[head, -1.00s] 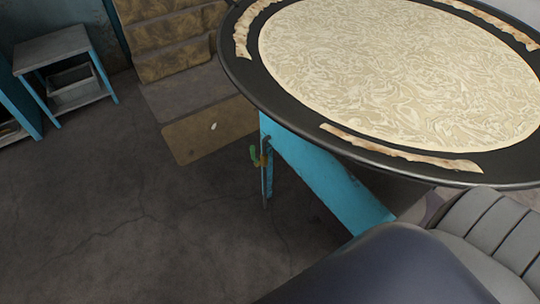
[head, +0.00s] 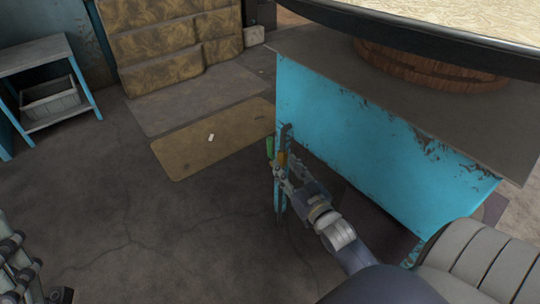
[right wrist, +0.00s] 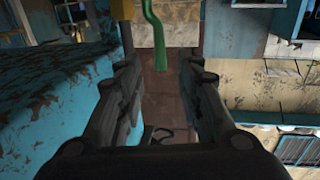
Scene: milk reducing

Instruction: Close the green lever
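The green lever (head: 270,147) is a small upright handle on an orange-brown fitting (head: 281,158) at the near left corner of the blue stand. My right gripper (head: 279,178) is just below and beside it. In the right wrist view, the green lever (right wrist: 157,35) runs down from the top edge, in line with the gap between the fingers of my right gripper (right wrist: 158,65). Those fingers are apart, and I see no contact with the lever. Part of my left gripper (head: 18,265) shows at the lower left edge; its fingertips are not clear.
The blue stand (head: 340,115) carries a wide dark pan (head: 440,35) above the lever. A tan mat (head: 215,140) lies on the floor behind, near stacked sacks (head: 165,45). A small side table (head: 35,52) stands far left. The middle floor is clear.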

